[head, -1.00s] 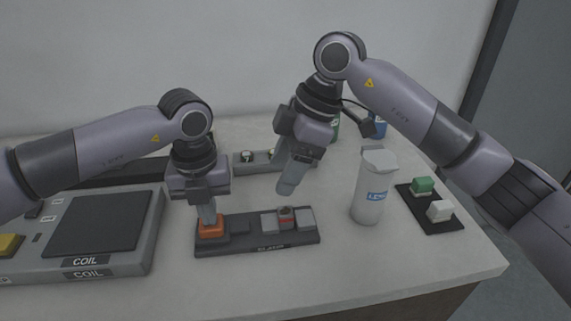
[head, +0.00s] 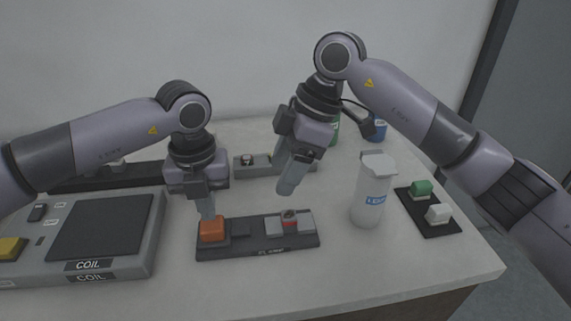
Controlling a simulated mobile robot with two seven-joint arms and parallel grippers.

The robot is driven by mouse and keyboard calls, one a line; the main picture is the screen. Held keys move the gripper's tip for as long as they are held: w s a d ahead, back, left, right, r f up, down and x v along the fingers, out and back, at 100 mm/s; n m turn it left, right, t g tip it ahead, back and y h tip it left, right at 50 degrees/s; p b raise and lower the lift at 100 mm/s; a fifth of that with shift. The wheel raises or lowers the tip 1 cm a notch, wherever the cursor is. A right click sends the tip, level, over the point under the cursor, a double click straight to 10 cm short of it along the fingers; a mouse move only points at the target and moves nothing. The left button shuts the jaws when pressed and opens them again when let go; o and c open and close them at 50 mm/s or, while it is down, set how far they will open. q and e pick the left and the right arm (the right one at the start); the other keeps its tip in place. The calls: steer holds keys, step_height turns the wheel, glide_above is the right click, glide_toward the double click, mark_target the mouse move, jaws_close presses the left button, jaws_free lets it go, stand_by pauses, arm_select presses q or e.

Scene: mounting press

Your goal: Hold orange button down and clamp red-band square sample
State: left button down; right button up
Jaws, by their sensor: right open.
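The orange button (head: 212,231) stands up at the left end of a dark clamp base (head: 258,251). My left gripper (head: 208,213) is shut and empty, with its fingertips just above or behind the button's top; I cannot tell if they touch. The square sample with a red band (head: 289,220) sits on the right part of the base, between two light grey jaw blocks (head: 305,222) that are close against its sides. My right gripper (head: 287,187) is open and empty, above and behind the sample, apart from it.
A white lidded bottle (head: 370,195) stands right of the base. A black mat (head: 432,226) with a green and a white block lies further right. A grey COIL unit (head: 143,240) is at left. A grey rack (head: 245,171) stands behind. The front table strip is clear.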

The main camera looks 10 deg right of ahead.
arm_select(q)
steer(key=shift+r+p, duration=1.3)
steer(key=shift+r, duration=1.2)
